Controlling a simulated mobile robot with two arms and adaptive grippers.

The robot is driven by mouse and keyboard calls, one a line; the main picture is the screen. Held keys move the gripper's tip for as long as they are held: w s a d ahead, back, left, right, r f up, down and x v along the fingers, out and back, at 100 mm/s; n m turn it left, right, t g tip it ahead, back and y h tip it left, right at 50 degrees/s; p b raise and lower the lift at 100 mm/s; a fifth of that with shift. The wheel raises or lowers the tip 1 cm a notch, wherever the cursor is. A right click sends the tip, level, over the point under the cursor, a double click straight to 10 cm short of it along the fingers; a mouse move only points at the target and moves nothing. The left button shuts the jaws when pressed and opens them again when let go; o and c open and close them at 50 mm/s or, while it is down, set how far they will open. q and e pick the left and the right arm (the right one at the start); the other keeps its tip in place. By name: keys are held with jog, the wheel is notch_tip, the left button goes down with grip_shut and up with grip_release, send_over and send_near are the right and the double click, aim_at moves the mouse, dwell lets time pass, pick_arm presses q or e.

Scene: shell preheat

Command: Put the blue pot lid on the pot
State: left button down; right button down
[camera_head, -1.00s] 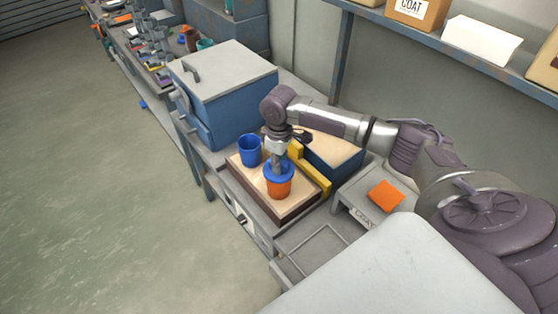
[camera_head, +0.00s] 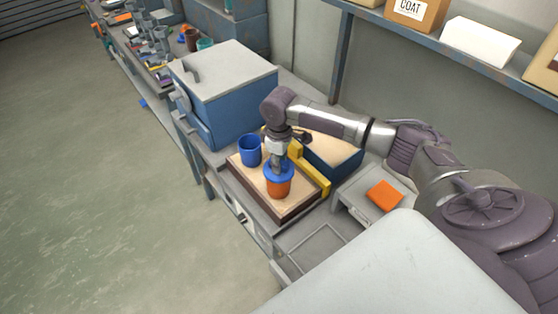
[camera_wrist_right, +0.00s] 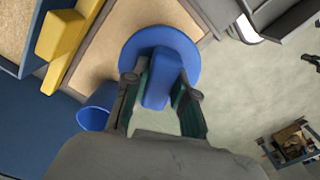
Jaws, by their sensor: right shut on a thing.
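The blue pot lid (camera_head: 286,176) is at the top of the orange pot (camera_head: 278,188), which stands on a wooden-topped board. Whether the lid rests on the rim or hangs just over it I cannot tell. My right gripper (camera_head: 281,162) is shut on the lid's handle from above. In the right wrist view the blue lid (camera_wrist_right: 184,45) shows as a disc with its block handle between my right fingers (camera_wrist_right: 157,92), and it hides the pot. My left gripper is not in view.
A yellow bar (camera_head: 317,178) runs along the board's back edge. A large blue box (camera_head: 235,110) stands at the left. An orange pad (camera_head: 385,195) lies on a grey stand at the right.

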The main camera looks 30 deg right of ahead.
jog(key=shift+f, duration=0.6)
dwell(0.3)
jog(key=c, duration=1.2)
grip_release()
notch_tip(320, 180, up, 6)
jog(key=p, duration=0.6)
jog(key=shift+r+p, duration=0.95)
jog(key=shift+r, duration=1.6)
